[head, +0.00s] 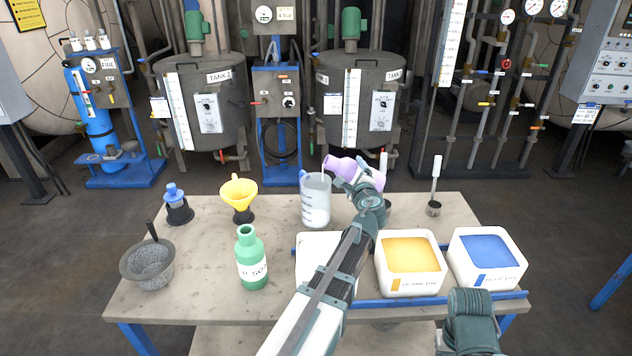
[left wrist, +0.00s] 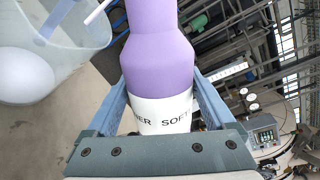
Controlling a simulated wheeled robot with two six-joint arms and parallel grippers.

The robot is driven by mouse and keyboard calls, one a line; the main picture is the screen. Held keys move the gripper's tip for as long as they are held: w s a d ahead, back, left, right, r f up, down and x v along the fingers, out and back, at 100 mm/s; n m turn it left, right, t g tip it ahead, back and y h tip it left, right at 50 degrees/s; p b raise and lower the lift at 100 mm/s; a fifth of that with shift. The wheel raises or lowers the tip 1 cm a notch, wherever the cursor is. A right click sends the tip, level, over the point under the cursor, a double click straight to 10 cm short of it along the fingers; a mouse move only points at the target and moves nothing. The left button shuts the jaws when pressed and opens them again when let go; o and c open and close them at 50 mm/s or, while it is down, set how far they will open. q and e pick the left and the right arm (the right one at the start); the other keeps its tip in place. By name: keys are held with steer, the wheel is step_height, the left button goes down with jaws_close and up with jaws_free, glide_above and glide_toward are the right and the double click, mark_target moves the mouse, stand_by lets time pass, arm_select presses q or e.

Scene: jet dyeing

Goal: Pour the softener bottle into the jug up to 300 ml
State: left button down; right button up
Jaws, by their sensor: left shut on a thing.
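My left gripper (head: 366,183) is shut on the purple softener bottle (head: 340,166), around its white label. The bottle is tipped, its mouth towards the upper right rim of the clear jug (head: 316,205). A thin white streak shows between the bottle mouth and the jug, like a stream. In the left wrist view the purple bottle (left wrist: 160,60) fills the middle between the fingers. The jug (left wrist: 90,48) is at the upper left, with something whitish inside. The jug has white marks, but I cannot read the level. A teal part of my right arm shows at the lower right; its gripper does not show.
On the table (head: 190,300) stand a green bottle (head: 251,262), a yellow funnel (head: 239,194), a grey mortar (head: 148,265) and a blue-topped item (head: 175,200). Yellow (head: 411,285) and blue (head: 488,262) dye tubs are at right. My left arm crosses above the table.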

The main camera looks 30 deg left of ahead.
arm_select(q)
steer(key=shift+w+d+n, duration=0.1)
steer(key=shift+d+n, duration=0.05)
steer(key=shift+n, duration=0.65)
stand_by(0.9)
steer(key=shift+s+a+r+n+h+p, duration=0.25)
steer(key=shift+a+r+n+h+p, duration=0.2)
steer(key=shift+r+n+p, duration=0.3)
stand_by(2.0)
steer(key=shift+f+n+t, duration=0.15)
steer(key=shift+n+t, duration=0.15)
steer(key=shift+n, duration=0.05)
stand_by(1.9)
steer(key=shift+w+d+f+m+b, duration=0.2)
steer(key=shift+d+f+m+b, duration=0.1)
steer(key=shift+f+m+b, duration=0.45)
steer(key=shift+d+m+y, duration=0.15)
steer(key=shift+m+y, duration=0.2)
steer(key=shift+m, duration=0.3)
steer(key=shift+r, duration=0.15)
